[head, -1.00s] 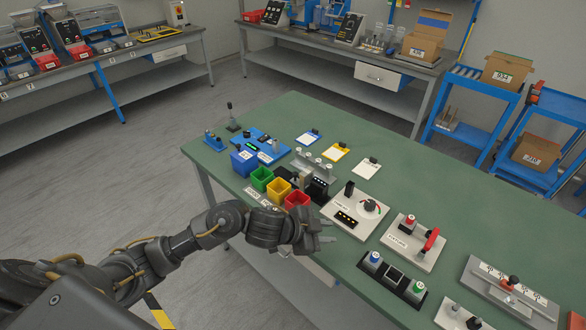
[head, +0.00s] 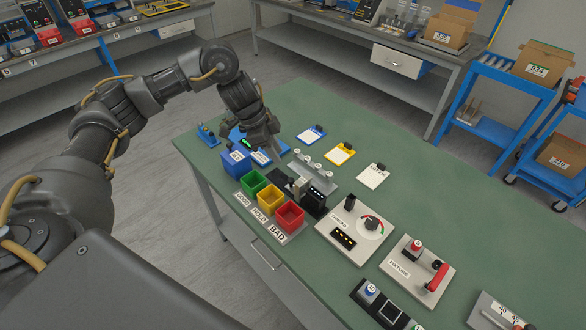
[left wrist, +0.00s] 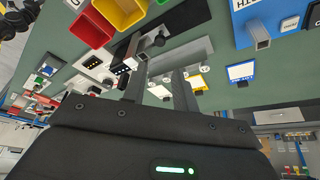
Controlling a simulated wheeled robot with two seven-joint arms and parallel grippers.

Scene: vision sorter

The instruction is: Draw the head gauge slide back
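A blue gauge (head: 247,138) with a green display stands at the far left of the green table. In the left wrist view its edge (left wrist: 239,18) shows at top right, with a steel block (left wrist: 258,38) and a label ending in "TH". A dark gauge (head: 314,203) with a small display and a pale block stands beside the bins. In the left wrist view it shows a grey rail and a black knob (left wrist: 159,40). I cannot read which one is the head gauge. My left gripper (head: 268,148) is open and empty above the blue gauge's area. My right gripper is out of view.
Blue (head: 236,164), green (head: 253,181), yellow (head: 270,197) and red (head: 290,216) bins line the front edge. A grey rack with pegs (head: 312,172) and several clipboards (head: 341,153) lie behind. A dial panel (head: 353,230) and fixture (head: 417,266) stand right. The table's back is clear.

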